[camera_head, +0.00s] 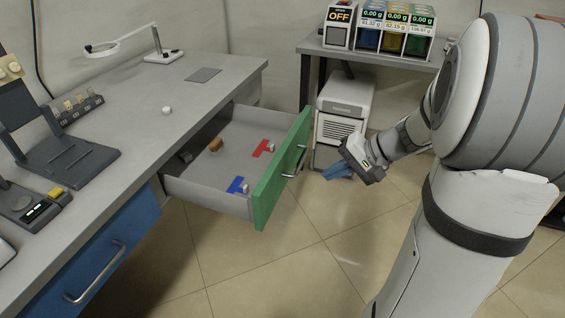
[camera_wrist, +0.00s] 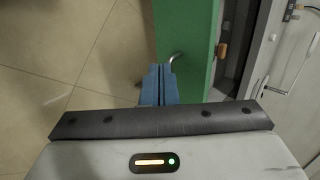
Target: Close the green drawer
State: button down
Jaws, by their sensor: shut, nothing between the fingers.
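The green drawer (camera_head: 277,177) stands pulled out from under the grey workbench, with its green front facing right and metal handles on it. Inside it lie a red piece, a blue piece, a brown item and small pale objects. My gripper (camera_head: 330,172) is to the right of the drawer front, with its blue fingers together and pointing toward the handle side. In the wrist view the closed fingers (camera_wrist: 159,80) are beside the green front (camera_wrist: 185,45), close to a metal handle (camera_wrist: 176,57). I cannot tell whether they touch it.
The workbench (camera_head: 205,95) carries a lamp, a dark stand and small devices. A blue drawer (camera_head: 92,262) is shut below its near end. The tiled floor right of the drawer is open.

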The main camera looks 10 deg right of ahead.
jog(key=b, duration=0.3)
send_near(279, 183)
jog(key=x, duration=0.5)
jog(key=shift+s+d+f, duration=0.1)
jog(key=shift+s+f, duration=0.15)
jog(key=shift+f, duration=0.15)
jog(key=shift+w+a, duration=0.25)
jog(key=shift+a, duration=0.15)
jog(key=shift+w, duration=0.15)
